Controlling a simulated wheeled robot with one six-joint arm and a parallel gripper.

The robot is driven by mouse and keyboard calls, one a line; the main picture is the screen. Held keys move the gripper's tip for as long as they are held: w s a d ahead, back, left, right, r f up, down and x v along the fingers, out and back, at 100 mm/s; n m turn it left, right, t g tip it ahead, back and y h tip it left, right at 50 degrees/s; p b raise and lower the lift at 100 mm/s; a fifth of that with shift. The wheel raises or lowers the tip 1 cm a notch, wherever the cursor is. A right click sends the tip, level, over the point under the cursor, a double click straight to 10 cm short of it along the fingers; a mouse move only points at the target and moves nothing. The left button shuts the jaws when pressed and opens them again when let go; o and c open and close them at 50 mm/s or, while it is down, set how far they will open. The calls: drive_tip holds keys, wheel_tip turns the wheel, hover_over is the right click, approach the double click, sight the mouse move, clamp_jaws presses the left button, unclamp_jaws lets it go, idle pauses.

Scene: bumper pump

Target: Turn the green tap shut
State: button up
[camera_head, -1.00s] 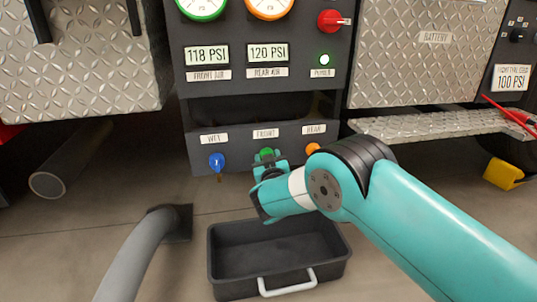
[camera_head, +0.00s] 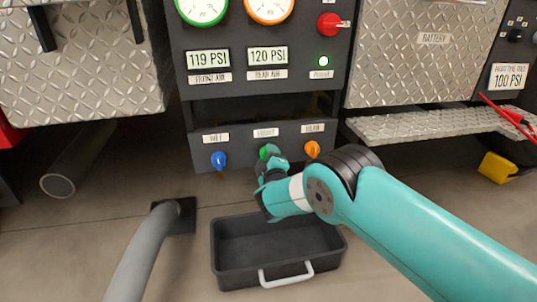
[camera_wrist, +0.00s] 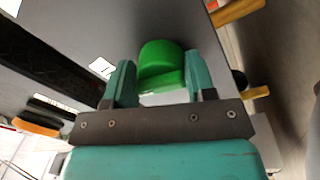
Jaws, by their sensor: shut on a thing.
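The green tap (camera_head: 264,151) is the middle one of three taps on the low dark panel, under a small white label. My gripper (camera_head: 270,163) is at this tap and hides much of it in the head view. In the wrist view the tap's rounded green body and flat handle (camera_wrist: 161,60) lie between the two teal fingers of my gripper (camera_wrist: 160,85). The fingers are shut on the handle. The handle's exact angle on the panel is hard to tell.
A blue tap (camera_head: 218,159) is left of the green one and an orange tap (camera_head: 312,149) is close on the right. A black tray (camera_head: 228,280) with a pale handle stands on the floor below. A grey pipe (camera_head: 146,250) rises at the left.

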drive_tip(key=shift+s+a+f+n+p, duration=0.1)
drive_tip(key=shift+f+n+p, duration=0.05)
drive_tip(key=shift+n, duration=0.4)
drive_tip(key=shift+s+f+n+p, duration=0.1)
drive_tip(key=shift+n+p, duration=0.05)
drive_tip(key=shift+n, duration=0.4)
drive_tip(key=shift+f, duration=0.1)
drive_tip(key=o, duration=0.9)
drive_tip(key=shift+c, duration=0.2)
drive_tip(key=shift+w, duration=0.15)
drive_tip(key=shift+r, duration=0.2)
drive_tip(key=shift+s, duration=0.25)
drive_tip(key=p+v, duration=1.7)
drive_tip(key=p, duration=0.2)
drive_tip(key=shift+d, duration=0.3)
